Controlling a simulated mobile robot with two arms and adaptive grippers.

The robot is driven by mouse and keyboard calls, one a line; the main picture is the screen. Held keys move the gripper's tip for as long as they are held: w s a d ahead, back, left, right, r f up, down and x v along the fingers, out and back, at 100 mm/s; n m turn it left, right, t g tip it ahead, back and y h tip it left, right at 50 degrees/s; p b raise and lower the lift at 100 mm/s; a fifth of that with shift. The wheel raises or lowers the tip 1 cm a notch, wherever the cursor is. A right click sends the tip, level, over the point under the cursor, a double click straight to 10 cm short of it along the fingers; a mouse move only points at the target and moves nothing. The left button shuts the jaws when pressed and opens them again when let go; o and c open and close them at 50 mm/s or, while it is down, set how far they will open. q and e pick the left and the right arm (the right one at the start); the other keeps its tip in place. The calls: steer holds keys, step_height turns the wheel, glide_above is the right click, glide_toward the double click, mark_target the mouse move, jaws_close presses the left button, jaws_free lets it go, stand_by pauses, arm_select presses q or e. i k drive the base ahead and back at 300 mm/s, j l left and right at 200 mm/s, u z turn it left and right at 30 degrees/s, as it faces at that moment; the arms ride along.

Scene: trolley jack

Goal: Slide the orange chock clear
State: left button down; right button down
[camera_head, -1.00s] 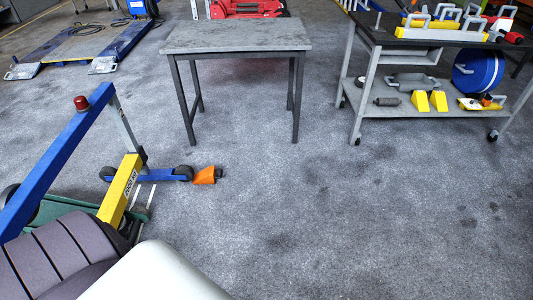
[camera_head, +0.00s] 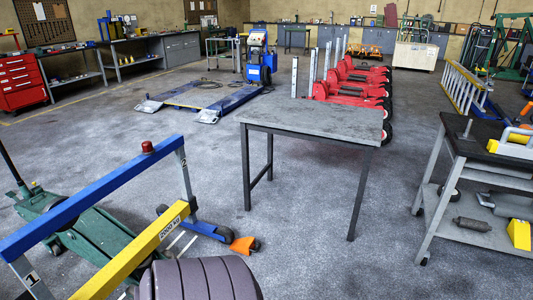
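The orange chock (camera_head: 243,245) lies on the grey floor at the lower middle left. It sits at the end of a low blue leg (camera_head: 205,229) of the blue and yellow crane frame (camera_head: 100,195), close by a dark wheel (camera_head: 223,234). I cannot tell whether the chock touches the wheel. A small dark part shows at the chock's right side. Neither of my grippers is in view.
A grey-topped table (camera_head: 315,120) stands behind and right of the chock. A green trolley jack (camera_head: 85,235) is at the left. A grey trolley (camera_head: 470,185) stands at the right. Floor right of the chock is clear.

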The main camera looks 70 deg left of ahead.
mark_target(245, 245)
steer(key=i+u, duration=0.7)
steer(key=i+l+u, duration=0.1)
steer(key=i+u, duration=0.3)
steer(key=i+j+u, duration=0.2)
steer(key=u, duration=0.2)
steer(key=i+u, duration=0.75)
steer(key=i+l+u, duration=0.1)
steer(key=i+u, duration=0.3)
steer(key=k, duration=0.1)
